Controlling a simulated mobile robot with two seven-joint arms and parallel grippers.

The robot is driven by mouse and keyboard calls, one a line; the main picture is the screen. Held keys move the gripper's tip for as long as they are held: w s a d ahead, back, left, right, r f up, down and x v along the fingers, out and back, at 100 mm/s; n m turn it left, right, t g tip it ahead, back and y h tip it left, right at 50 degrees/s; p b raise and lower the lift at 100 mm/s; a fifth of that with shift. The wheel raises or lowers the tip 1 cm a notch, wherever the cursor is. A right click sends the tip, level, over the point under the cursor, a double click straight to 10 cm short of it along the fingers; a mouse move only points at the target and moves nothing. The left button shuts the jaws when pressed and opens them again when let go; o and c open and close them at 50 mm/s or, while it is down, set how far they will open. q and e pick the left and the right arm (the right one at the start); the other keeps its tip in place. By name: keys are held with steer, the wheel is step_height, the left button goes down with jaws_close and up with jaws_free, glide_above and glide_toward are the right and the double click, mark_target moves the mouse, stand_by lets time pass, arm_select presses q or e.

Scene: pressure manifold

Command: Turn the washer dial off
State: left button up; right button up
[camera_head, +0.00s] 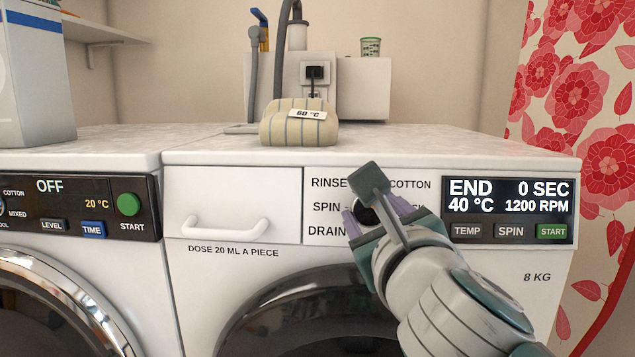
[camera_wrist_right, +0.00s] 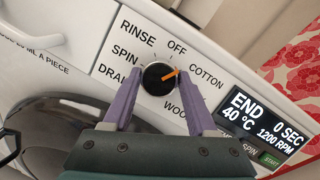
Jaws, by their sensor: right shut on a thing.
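The washer dial (camera_wrist_right: 158,79) is a round black knob with a light rim and an orange pointer. In the right wrist view the pointer aims up and right, toward the COTTON label and to the right of the OFF label. My right gripper (camera_wrist_right: 160,74) has its two purple fingers on opposite sides of the dial, shut on it. In the head view my right gripper (camera_head: 371,207) covers most of the dial (camera_head: 362,213) and the OFF label. My left gripper is not in view.
The washer display (camera_head: 508,196) reads END, 0 SEC, 40 °C, 1200 RPM. A detergent drawer (camera_head: 232,203) is closed at the dial's left. A striped folded cloth (camera_head: 282,128) lies on top. Another machine's panel (camera_head: 82,208) is at left.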

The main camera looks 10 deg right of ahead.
steer(key=n+p, duration=0.1)
steer(key=n+y+p, duration=0.1)
steer(key=n+p, duration=0.2)
steer(key=p, duration=0.1)
steer(key=shift+r+n+g, duration=0.3)
steer(key=shift+f+n+y+p, duration=0.2)
steer(key=shift+n+y+p, duration=0.1)
steer(key=shift+n+p, duration=0.95)
steer(key=o, duration=1.4)
steer(key=shift+c, duration=0.2)
